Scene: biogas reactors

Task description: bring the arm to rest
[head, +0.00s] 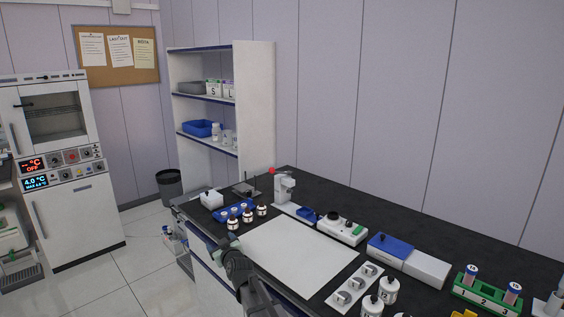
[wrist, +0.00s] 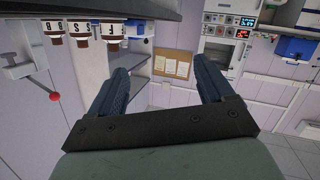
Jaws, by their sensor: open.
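My gripper (wrist: 165,80) is open and empty in the wrist view, its two dark blue fingers well apart with nothing between them. The wrist picture is upside down, and past the fingers it shows the room's wall, cork board and white cabinet. In the head view, part of my dark arm (head: 240,264) stands at the front edge of the black bench (head: 410,233), beside the white mat (head: 300,258). The fingers are too small to make out there. I cannot tell whether the arm is moving.
Brown bottles (head: 233,224) and a blue tray (head: 222,217) stand close by on the bench's left part; lettered bottles (wrist: 82,33) also show in the wrist view. A stand with a red ball (head: 271,171) is behind. A white holder (head: 352,288) lies right of the mat. The mat is bare.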

